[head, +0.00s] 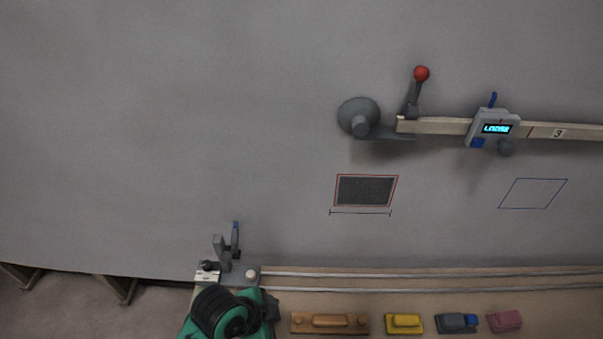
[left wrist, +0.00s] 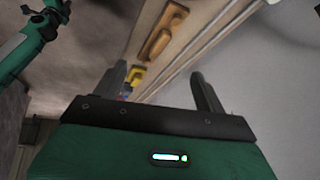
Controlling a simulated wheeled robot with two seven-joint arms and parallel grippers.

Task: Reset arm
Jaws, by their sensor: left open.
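In the left wrist view my left gripper (left wrist: 160,88) is open, its two dark fingers wide apart with nothing held between them. Beyond the left finger lie a yellow block (left wrist: 136,78) and a tan block (left wrist: 160,38) on a bench. In the head view a green and black part of my arm shows at the bottom edge; I cannot make out its gripper there. A pale beam (head: 430,125) extends right from a round grey pivot (head: 358,116). It carries a red-knobbed lever (head: 421,74) and a grey slider (head: 494,126) whose display reads LOOSE. My right gripper is not seen.
A bench with rails (head: 420,275) runs along the bottom, with a grey fixture (head: 235,262) at its left end. Brown (head: 330,323), yellow (head: 404,323), grey-blue (head: 456,323) and pink (head: 505,320) blocks lie there. A dark patch (head: 365,190) and blue outline (head: 533,193) mark the grey surface.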

